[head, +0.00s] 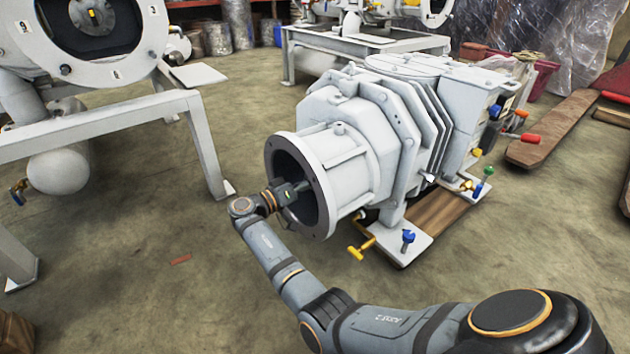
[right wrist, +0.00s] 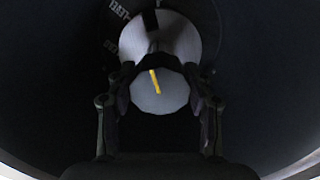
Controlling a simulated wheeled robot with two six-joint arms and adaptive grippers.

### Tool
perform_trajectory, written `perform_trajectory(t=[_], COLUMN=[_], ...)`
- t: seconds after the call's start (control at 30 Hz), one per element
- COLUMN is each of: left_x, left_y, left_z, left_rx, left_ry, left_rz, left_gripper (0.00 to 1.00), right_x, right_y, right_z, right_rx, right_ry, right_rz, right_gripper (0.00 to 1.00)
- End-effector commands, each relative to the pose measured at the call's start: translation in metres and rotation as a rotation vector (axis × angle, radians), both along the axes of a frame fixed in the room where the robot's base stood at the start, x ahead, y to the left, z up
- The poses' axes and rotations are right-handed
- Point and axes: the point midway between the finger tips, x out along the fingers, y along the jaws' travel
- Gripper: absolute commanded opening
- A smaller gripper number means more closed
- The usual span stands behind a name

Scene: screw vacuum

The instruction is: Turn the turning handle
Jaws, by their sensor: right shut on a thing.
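The turning handle (right wrist: 160,96) appears as a pale grey round hub with a yellow stripe in the right wrist view. It sits deep inside the dark round flange opening (head: 273,157) of the grey vacuum pump (head: 345,125). My right gripper (head: 298,189) reaches into this opening in the head view. In the right wrist view its fingers (right wrist: 158,72) are closed in from both sides on the handle. The contact is dark and partly hidden by the fingers. My left gripper is in neither view.
The flange wall closely surrounds my right gripper. A grey metal frame (head: 205,150) stands to the left. Floor between frame and pump is mostly clear.

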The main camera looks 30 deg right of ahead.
Motion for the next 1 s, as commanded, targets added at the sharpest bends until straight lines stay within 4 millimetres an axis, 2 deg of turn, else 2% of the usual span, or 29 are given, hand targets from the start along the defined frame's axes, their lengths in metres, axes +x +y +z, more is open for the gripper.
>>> perform_trajectory(t=[0.4,0.97,1.0], left_x=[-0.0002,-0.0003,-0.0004], left_y=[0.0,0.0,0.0], left_z=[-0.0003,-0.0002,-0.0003], left_rx=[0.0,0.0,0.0], left_ry=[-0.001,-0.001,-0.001], left_rz=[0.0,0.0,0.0], left_gripper=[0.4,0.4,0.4], right_x=[0.0005,0.0006,0.0006], right_y=[0.0001,0.0001,0.0001], right_z=[-0.0003,-0.0002,-0.0002], right_rx=[0.014,0.015,0.015], right_ry=[-0.174,-0.198,-0.198], right_rz=[0.001,0.001,0.001], right_gripper=[0.21,0.21,0.58])
